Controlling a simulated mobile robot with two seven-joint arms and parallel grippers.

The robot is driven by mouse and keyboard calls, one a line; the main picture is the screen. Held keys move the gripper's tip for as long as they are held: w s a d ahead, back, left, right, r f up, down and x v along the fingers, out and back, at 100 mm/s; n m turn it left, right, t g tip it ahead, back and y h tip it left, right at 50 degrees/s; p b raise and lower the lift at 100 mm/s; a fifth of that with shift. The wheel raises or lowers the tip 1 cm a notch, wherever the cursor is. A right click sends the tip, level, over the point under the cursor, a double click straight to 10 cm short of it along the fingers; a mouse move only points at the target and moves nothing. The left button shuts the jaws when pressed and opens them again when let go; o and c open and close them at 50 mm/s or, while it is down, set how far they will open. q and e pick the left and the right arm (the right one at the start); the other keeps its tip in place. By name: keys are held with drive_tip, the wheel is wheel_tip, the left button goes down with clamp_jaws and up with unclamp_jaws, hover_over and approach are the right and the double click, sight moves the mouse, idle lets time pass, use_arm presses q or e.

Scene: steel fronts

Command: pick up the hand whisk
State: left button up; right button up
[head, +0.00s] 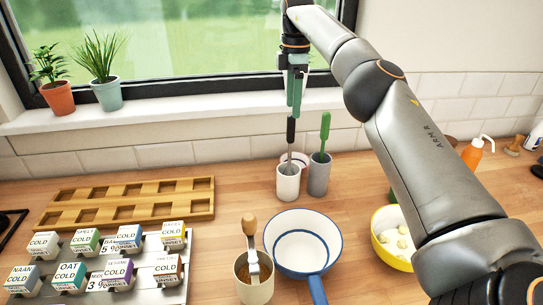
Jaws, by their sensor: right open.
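The utensil with a dark handle (291,131) and a thin metal shaft is probably the hand whisk. It stands upright in a white cup (288,185) by the wall, its lower end hidden in the cup. My right gripper (293,108) points down with its fingertips at the top of the dark handle. Its jaws are open; whether they touch the handle cannot be told. My left gripper is not in view.
A green-handled utensil (325,130) stands in a grey cup (319,176) close by on the right. In front are a blue-rimmed pan (335,232) and a cup with a wooden-handled brush (252,255). A yellow bowl (380,246) is right, a wooden rack (130,203) left.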

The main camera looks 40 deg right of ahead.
drive_tip(key=shift+w+r, duration=0.1)
drive_tip(key=shift+w, duration=0.15)
drive_tip(key=shift+w+d, duration=0.1)
drive_tip(key=shift+w, duration=0.05)
drive_tip(key=b, duration=0.1)
hover_over(290, 140)
drive_tip(key=f, duration=0.6)
drive_tip(key=shift+w+d+f, duration=0.15)
drive_tip(key=shift+d+f, duration=0.05)
drive_tip(key=shift+d, duration=0.15)
drive_tip(key=shift+w+d+f+p, duration=0.15)
drive_tip(key=shift+f+p, duration=0.1)
drive_tip(key=shift+f, duration=1.25)
drive_tip(key=shift+w+d+f+p, duration=0.15)
drive_tip(key=shift+f+p, duration=0.1)
drive_tip(key=shift+f, duration=1.25)
drive_tip(key=shift+a, duration=0.15)
drive_tip(key=shift+c, duration=0.2)
clamp_jaws()
